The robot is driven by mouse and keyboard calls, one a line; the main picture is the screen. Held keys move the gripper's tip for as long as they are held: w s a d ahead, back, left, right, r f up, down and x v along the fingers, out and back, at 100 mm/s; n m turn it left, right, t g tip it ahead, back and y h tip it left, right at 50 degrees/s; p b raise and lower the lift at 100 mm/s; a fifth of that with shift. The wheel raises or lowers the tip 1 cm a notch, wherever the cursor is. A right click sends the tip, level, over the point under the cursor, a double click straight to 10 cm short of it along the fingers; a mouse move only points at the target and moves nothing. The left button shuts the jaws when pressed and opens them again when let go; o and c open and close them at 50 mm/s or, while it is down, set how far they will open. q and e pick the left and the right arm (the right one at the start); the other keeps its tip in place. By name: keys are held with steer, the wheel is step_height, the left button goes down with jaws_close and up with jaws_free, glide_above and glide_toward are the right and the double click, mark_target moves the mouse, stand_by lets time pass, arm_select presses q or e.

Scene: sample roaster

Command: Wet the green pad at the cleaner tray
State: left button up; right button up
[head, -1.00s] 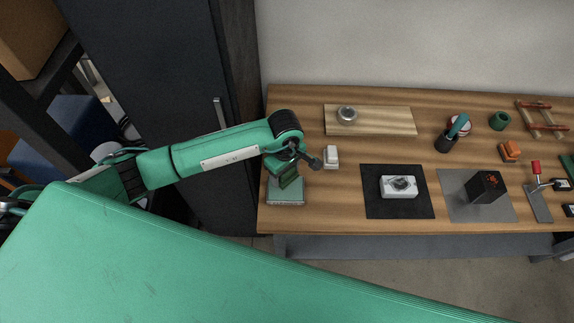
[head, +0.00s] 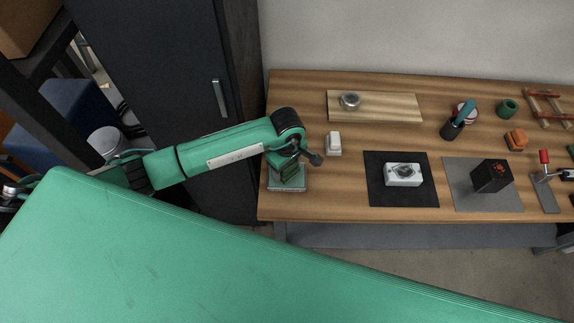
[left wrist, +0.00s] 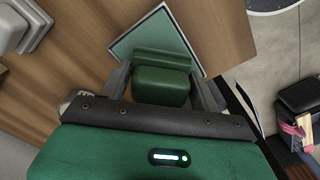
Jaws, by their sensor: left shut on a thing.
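My left gripper (head: 290,167) is shut on the green pad (head: 290,174), a dark green block, at the left end of the bench. The pad is directly over the cleaner tray (head: 287,187), a shallow grey-green tray. In the left wrist view the pad (left wrist: 162,82) sits between the fingers, with the tray's pale rim (left wrist: 122,47) showing around its far side. I cannot tell whether the pad's underside touches the tray. The gripper and wrist partly hide the pad and tray. My right gripper is not in view.
A white block (head: 334,144) stands just right of the tray. A wooden board (head: 390,107) with a round metal tin (head: 350,101) lies behind it. A black mat (head: 380,197) with a white device (head: 403,175) lies to the right. A dark cabinet (head: 165,80) stands left of the bench.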

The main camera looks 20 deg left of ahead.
arm_select(q)
steer(key=shift+f+b, duration=0.45)
steer(key=shift+f, duration=0.05)
stand_by(0.7)
steer(key=shift+f+b, duration=0.1)
steer(key=shift+b, duration=0.2)
stand_by(1.2)
steer(key=shift+r+p, duration=1.85)
steer(key=shift+r, duration=1.75)
steer(key=shift+f, duration=0.1)
